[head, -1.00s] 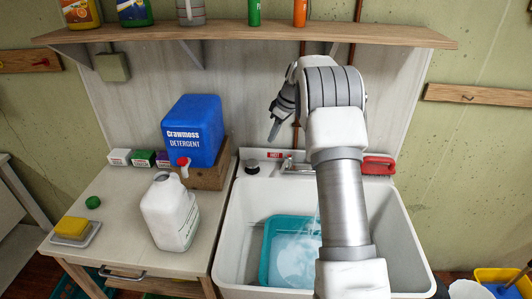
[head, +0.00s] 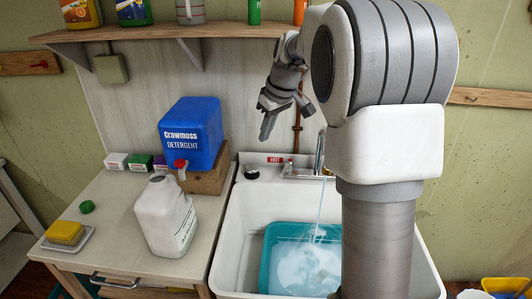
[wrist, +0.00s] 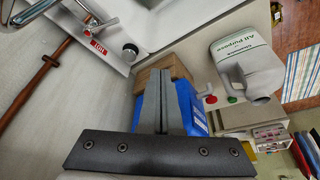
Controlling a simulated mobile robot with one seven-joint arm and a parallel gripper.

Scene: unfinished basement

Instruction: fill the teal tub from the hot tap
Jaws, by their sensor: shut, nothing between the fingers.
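The teal tub (head: 267,262) sits in the white sink (head: 232,255), holding water with pale foam. A thin stream runs from the metal spout (head: 319,152) into the tub. My arm hides the tub's right side. A dark round knob (head: 252,172) stands on the sink's back ledge beside the red HOT label (head: 275,160). The knob (wrist: 130,52) and the HOT label (wrist: 99,47) also show in the wrist view. My gripper (head: 267,132) is shut and empty, above the back ledge and apart from the knob.
A blue detergent jug (head: 193,133) stands on a wooden block left of the sink. A white jug (head: 166,215), a yellow sponge (head: 65,233) and small boxes rest on the side table (head: 105,230). A shelf (head: 235,30) with bottles crosses above.

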